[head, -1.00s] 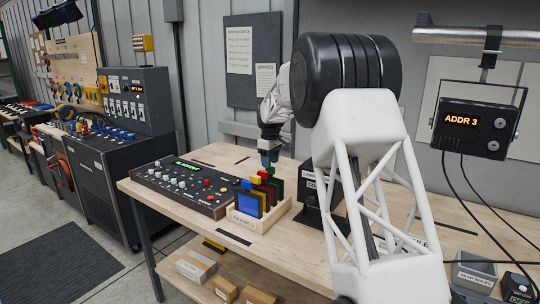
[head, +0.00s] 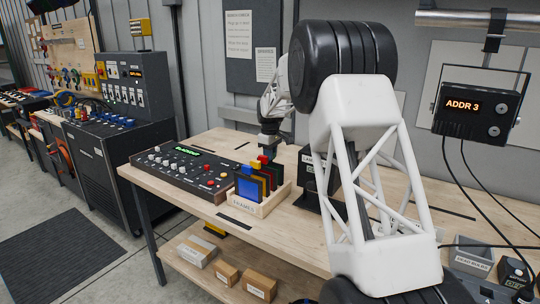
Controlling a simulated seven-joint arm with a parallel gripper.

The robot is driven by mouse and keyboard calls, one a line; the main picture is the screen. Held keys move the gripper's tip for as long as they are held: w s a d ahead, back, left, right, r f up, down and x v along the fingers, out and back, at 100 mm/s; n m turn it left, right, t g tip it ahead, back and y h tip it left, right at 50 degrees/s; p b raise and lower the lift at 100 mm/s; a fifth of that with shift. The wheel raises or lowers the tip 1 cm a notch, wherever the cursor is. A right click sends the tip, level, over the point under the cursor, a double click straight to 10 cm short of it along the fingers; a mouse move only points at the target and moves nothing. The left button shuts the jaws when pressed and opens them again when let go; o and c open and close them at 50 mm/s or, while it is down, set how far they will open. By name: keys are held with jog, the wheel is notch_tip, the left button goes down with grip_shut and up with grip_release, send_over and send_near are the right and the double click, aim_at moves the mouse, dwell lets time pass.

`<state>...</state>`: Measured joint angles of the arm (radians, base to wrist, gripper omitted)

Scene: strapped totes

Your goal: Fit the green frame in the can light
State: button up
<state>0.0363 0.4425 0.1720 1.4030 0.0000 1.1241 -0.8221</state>
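A light wooden rack labelled FRAMES (head: 262,208) stands on the bench and holds several upright coloured frames. A blue frame (head: 248,188) faces front, with yellow and red tabs behind it. My gripper (head: 268,152) points down just above the rear of the rack, close to the tabs. Whether its fingers are open or touch a tab is too small to tell. A black labelled housing (head: 306,190), possibly the can light, stands right of the rack, partly hidden behind my arm.
A black control console (head: 184,172) with knobs and a green display lies left of the rack. A lit ADDR 3 box (head: 470,118) hangs at right with cables. Bare bench (head: 285,235) lies before the rack.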

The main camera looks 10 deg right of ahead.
grip_shut()
jog(key=shift+r, duration=0.15)
jog(key=shift+r, duration=2.8)
jog(key=shift+f, duration=1.8)
jog(key=shift+r, duration=0.1)
